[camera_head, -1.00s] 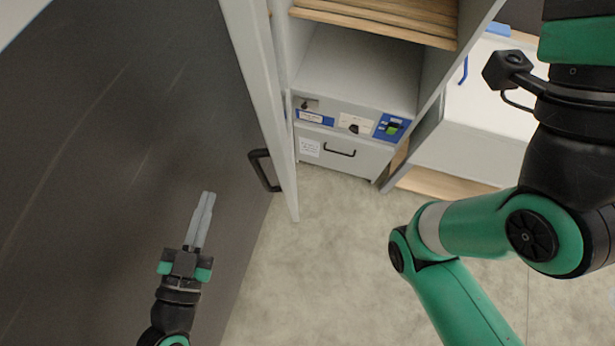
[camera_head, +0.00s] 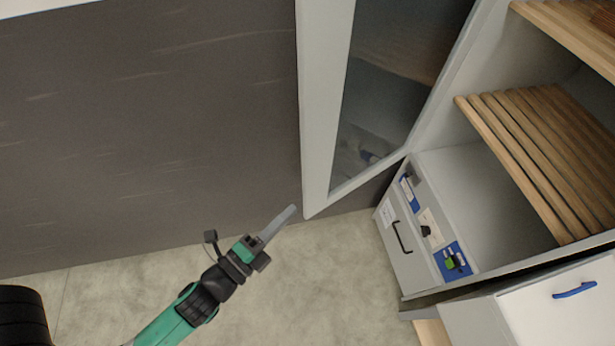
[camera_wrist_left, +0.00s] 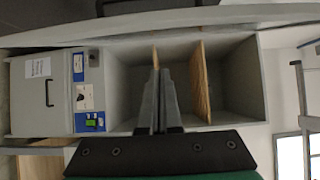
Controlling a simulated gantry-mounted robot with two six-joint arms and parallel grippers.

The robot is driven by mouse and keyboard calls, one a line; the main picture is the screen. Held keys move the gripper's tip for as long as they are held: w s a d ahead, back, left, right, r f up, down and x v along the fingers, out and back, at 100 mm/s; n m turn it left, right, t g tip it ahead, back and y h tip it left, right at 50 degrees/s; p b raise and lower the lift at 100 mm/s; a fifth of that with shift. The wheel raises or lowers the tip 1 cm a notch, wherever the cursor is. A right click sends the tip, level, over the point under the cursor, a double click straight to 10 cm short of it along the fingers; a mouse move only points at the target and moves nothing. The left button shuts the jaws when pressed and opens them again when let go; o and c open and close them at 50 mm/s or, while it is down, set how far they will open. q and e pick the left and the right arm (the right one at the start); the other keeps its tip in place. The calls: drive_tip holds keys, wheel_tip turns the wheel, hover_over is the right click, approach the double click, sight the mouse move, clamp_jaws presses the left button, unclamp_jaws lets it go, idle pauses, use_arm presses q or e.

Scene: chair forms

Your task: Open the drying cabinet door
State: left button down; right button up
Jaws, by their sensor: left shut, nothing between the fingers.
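The drying cabinet door (camera_head: 314,110) stands open, with a pale frame and a dark glass pane (camera_head: 390,80). Its handle is hidden in the head view. The open cabinet (camera_head: 455,185) at the right shows its interior and slatted wooden shelves (camera_head: 545,150). My left gripper (camera_head: 292,210) is shut and empty, its fingertips close to the door's lower free corner; I cannot tell whether they touch. In the left wrist view, the shut fingers (camera_wrist_left: 159,85) point toward the open cabinet interior (camera_wrist_left: 235,85), and a pale edge (camera_wrist_left: 200,18) crosses the top. My right gripper is out of view.
Below the shelves is a panel with a green switch (camera_head: 453,262) and a drawer-like front with a black handle (camera_head: 402,238). A white unit with a blue handle (camera_head: 574,290) stands at the lower right. A dark wall or panel (camera_head: 150,130) fills the left. The floor (camera_head: 330,270) is clear.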

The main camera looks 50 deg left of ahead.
use_arm(q)
drive_tip(key=shift+w+a, duration=0.85)
drive_tip(key=shift+w, duration=0.65)
drive_tip(key=shift+w+a, duration=0.9)
drive_tip(key=shift+w, duration=0.65)
drive_tip(key=shift+w+a, duration=0.85)
drive_tip(key=shift+w, duration=0.65)
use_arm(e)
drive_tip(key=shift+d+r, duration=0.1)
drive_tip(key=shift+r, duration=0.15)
